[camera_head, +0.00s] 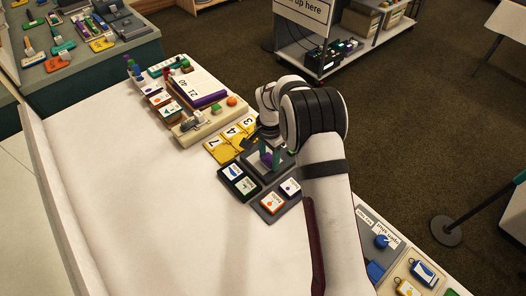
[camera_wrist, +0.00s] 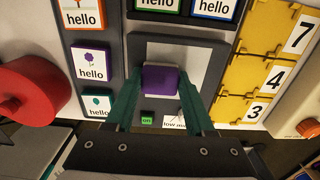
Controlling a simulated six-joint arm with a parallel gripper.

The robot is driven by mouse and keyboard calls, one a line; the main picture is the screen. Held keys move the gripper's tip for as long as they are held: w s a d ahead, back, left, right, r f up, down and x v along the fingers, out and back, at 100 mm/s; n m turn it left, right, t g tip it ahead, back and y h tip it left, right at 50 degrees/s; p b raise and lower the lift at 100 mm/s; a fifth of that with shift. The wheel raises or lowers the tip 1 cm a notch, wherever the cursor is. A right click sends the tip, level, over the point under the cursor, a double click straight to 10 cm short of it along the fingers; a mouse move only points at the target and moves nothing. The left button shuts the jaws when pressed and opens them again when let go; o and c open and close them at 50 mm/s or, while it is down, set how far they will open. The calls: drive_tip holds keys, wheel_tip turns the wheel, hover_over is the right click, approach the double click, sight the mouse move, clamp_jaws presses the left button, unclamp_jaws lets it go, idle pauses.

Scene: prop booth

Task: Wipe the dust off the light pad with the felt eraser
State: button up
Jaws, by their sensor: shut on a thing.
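The felt eraser is a small purple block (camera_wrist: 160,80) between the green fingers of my gripper (camera_wrist: 160,76) in the wrist view. My gripper is shut on it and holds it over the lower part of the pale panel. The light pad (camera_wrist: 216,55) has a dark grey frame around this panel, with a green "on" label below it. In the head view, the light pad (camera_head: 252,167) lies under my gripper (camera_head: 270,156), partly hidden by my arm. I cannot tell whether the eraser touches the panel, and I cannot make out dust clearly.
Yellow number tiles (camera_wrist: 266,75) lie right of the pad in the wrist view. Dark trays of "hello" cards (camera_wrist: 90,60) lie left of and above it, with a red round object (camera_wrist: 30,95) farther left. The white table (camera_head: 140,190) has wide free room at left.

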drive_tip(key=shift+s+d+r, duration=0.1)
drive_tip(key=shift+s+d, duration=0.7)
drive_tip(key=shift+s, duration=0.05)
wheel_tip(320, 180, up, 8)
drive_tip(key=shift+w+f, duration=0.1)
drive_tip(key=shift+f, duration=0.1)
drive_tip(key=shift+r, duration=0.25)
